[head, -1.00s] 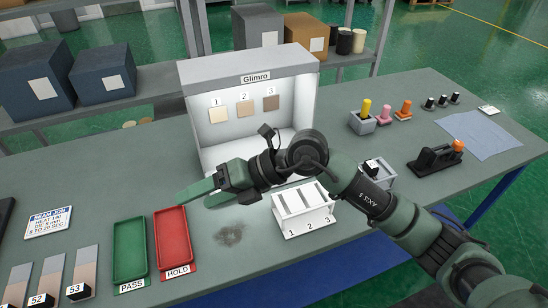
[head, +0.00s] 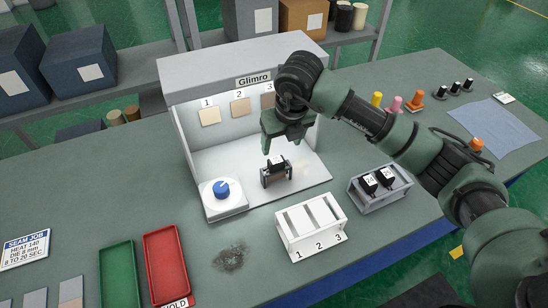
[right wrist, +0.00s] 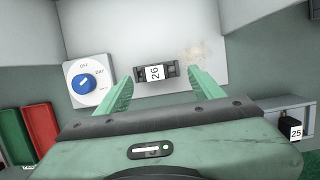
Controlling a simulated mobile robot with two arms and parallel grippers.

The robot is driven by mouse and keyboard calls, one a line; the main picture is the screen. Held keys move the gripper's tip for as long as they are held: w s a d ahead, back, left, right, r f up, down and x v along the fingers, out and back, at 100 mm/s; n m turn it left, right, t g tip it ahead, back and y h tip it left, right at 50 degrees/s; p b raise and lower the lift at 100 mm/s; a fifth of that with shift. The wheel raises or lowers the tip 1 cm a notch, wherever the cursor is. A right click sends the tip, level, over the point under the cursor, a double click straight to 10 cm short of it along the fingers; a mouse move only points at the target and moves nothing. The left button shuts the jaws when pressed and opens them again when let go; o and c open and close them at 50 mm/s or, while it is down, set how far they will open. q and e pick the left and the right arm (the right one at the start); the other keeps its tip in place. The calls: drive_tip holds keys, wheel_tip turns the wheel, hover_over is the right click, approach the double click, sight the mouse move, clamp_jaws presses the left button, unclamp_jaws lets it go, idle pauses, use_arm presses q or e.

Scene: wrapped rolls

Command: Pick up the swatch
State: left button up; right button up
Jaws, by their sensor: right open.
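A swatch piece with a black top and a white label (head: 277,160) sits on a small dark stand inside the light booth. In the right wrist view its label reads 26 (right wrist: 155,72). The swatch's own face is mostly hidden from above. My right gripper (head: 285,142) is in the booth opening, above the stand and apart from it. In the right wrist view its green fingers (right wrist: 160,82) are spread and empty, with the labelled piece ahead between them. My left gripper is out of view.
The booth (head: 240,70) has walls around the stand and numbered samples on its back. A blue knob (head: 221,189) stands at its left front. A white slotted rack (head: 311,222) and a grey rack (head: 380,186) with two black-topped pieces are in front. Red tray (head: 170,262) lies left.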

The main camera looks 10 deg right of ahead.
sight(276, 160)
drive_tip(key=f, duration=0.1)
drive_tip(key=p, duration=0.1)
drive_tip(key=f, duration=0.1)
drive_tip(key=shift+s+a+f+p, duration=0.3)
drive_tip(key=shift+s+a+p, duration=0.05)
drive_tip(key=shift+p, duration=0.05)
drive_tip(key=p+x, duration=0.1)
drive_tip(key=x, duration=0.1)
drive_tip(key=shift+w+a+f, duration=0.15)
drive_tip(key=shift+f, duration=0.25)
drive_tip(key=shift+w+f, duration=0.15)
drive_tip(key=shift+f, duration=0.45)
drive_tip(key=c, duration=1.4)
clamp_jaws()
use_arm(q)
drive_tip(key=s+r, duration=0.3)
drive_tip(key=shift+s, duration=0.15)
use_arm(e)
drive_tip(key=shift+r, duration=0.15)
